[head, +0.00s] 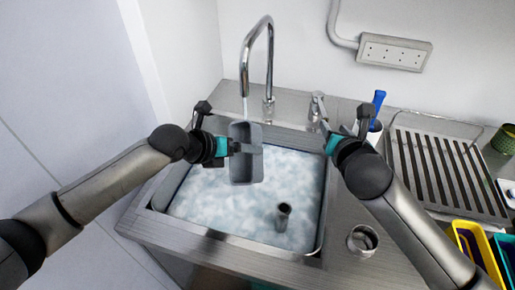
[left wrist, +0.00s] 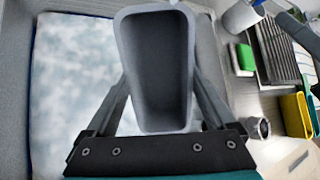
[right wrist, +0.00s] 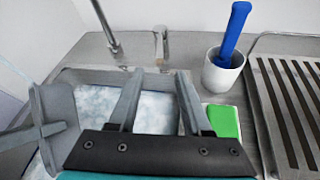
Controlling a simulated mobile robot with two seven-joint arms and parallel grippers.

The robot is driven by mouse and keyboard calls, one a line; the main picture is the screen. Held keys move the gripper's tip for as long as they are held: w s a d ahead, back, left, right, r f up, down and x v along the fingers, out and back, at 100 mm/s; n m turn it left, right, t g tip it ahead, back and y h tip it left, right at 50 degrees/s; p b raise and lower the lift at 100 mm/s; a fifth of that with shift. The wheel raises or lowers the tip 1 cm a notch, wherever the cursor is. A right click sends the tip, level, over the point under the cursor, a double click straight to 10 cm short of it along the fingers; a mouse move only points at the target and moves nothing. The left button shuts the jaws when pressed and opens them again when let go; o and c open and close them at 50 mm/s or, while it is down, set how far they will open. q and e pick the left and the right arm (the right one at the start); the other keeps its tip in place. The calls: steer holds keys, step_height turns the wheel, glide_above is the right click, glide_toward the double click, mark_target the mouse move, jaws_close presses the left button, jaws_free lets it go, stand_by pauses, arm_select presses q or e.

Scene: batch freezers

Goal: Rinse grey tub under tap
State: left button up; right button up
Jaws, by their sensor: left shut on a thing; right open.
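The grey tub (head: 246,170) is held tilted over the foamy sink, below the tap spout (head: 245,88). A thin pale streak under the spout looks like water reaching the tub. My left gripper (head: 236,147) is shut on the tub; in the left wrist view the fingers clasp both sides of the tub (left wrist: 158,75), and its inside looks empty. My right gripper (head: 336,125) is open near the tap lever (head: 318,105). In the right wrist view the lever (right wrist: 161,45) stands just beyond and between the fingertips; contact cannot be told.
The sink (head: 313,243) holds foamy water and an upright pipe (head: 283,215). Right of it are a white cup (right wrist: 222,73) with a blue-handled tool (right wrist: 235,28), a green sponge (right wrist: 224,121), a slatted drainer (head: 440,175), a round steel ring (head: 362,240) and yellow bins (head: 470,240).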

steer(key=c, duration=0.4)
steer(key=shift+d, duration=0.1)
steer(key=shift+c, duration=0.7)
steer(key=d+n+t, duration=0.1)
steer(key=d, duration=0.1)
steer(key=d+n+t+h, duration=0.1)
steer(key=d+n, duration=0.1)
steer(key=w+d+n+t+h, duration=0.1)
steer(key=d, duration=0.1)
steer(key=shift+d+f, duration=0.15)
steer(key=shift+d, duration=0.25)
jaws_close()
steer(key=s+f+n+y, duration=0.1)
steer(key=f+n, duration=0.1)
steer(key=n, duration=0.3)
steer(key=s+f+n+t+y, duration=0.1)
steer(key=f+n+y, duration=0.1)
steer(key=n, duration=0.3)
steer(key=s+d+f+n+y, duration=0.1)
steer(key=n+y, duration=0.1)
steer(key=n, duration=0.3)
steer(key=shift+s+d+f+n+t, duration=0.1)
steer(key=shift+s+f+n+t, duration=0.05)
steer(key=shift+f+n+t, duration=0.2)
steer(key=w+a+r, duration=0.1)
steer(key=w+a, duration=0.5)
steer(key=w, duration=0.3)
steer(key=shift+w, duration=0.4)
